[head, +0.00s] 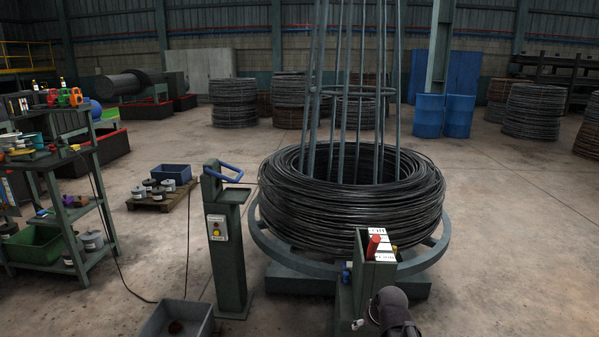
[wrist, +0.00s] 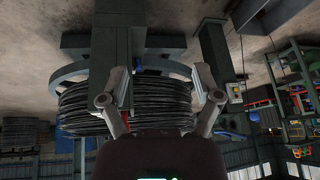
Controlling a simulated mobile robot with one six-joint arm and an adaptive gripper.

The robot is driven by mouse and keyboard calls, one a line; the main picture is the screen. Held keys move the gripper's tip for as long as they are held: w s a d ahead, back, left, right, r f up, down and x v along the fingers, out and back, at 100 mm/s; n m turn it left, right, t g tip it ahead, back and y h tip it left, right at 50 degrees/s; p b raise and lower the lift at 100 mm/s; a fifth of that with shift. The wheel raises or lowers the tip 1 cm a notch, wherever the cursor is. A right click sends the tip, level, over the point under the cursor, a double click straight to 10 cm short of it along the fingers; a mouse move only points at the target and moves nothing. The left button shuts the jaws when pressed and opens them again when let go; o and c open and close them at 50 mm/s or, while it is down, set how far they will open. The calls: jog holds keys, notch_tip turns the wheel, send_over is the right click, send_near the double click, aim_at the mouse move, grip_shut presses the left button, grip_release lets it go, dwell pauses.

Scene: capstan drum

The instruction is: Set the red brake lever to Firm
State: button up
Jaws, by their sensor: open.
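The red brake lever (head: 373,246) stands on top of a green box post (head: 372,276) in front of the wire coil in the head view. It is near the left side of a white label plate (head: 383,256) whose words are too small to read. My gripper (wrist: 160,72) is open and empty in the wrist view, with its fingers wide apart.
A black wire coil (head: 350,200) sits on a round grey frame behind the post. A green pedestal (head: 229,250) with a blue handle (head: 224,172) and button box stands to the left. A grey bin (head: 178,322) lies on the floor. Floor on the right is clear.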

jog(key=s+a+f+m+g+h, duration=0.15)
jog(key=s+g, duration=0.35)
jog(key=s, duration=0.6)
notch_tip(320, 180, up, 14)
jog(key=p, duration=1.5)
jog(key=shift+w+a+r, duration=0.15)
jog(key=shift+w+r, duration=0.05)
jog(key=shift+r, duration=0.05)
dwell(1.0)
